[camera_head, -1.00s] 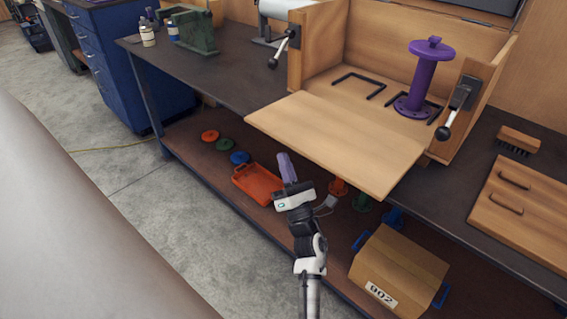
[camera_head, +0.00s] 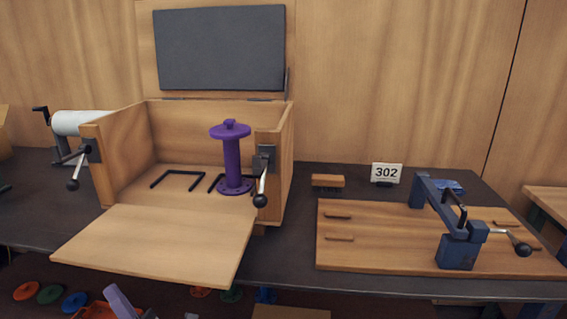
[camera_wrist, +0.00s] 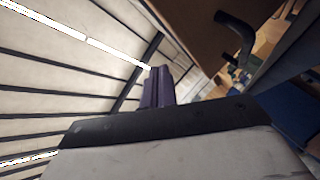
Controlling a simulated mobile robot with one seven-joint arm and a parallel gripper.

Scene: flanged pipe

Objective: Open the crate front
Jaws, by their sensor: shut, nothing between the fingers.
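The wooden crate (camera_head: 283,190) stands on the dark workbench. Its front panel (camera_head: 165,240) is folded down and juts out level past the bench edge. A purple flanged pipe (camera_head: 232,160) stands upright inside the crate, near its right side. Lever clamps with black knobs, a left one (camera_head: 75,170) and a right one (camera_head: 262,185), sit on the crate's front posts. My gripper (camera_head: 118,298) is at the bottom edge of the head view, below and in front of the panel. Its purple fingers also show in the wrist view (camera_wrist: 157,88), shut and empty.
A wooden board (camera_head: 380,235) with handles and a blue clamp (camera_head: 455,235) lies to the right. A brush (camera_head: 328,181) and a "302" sign (camera_head: 386,173) stand behind it. An orange tray (camera_head: 92,312) and coloured discs (camera_head: 50,293) are on the lower shelf.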

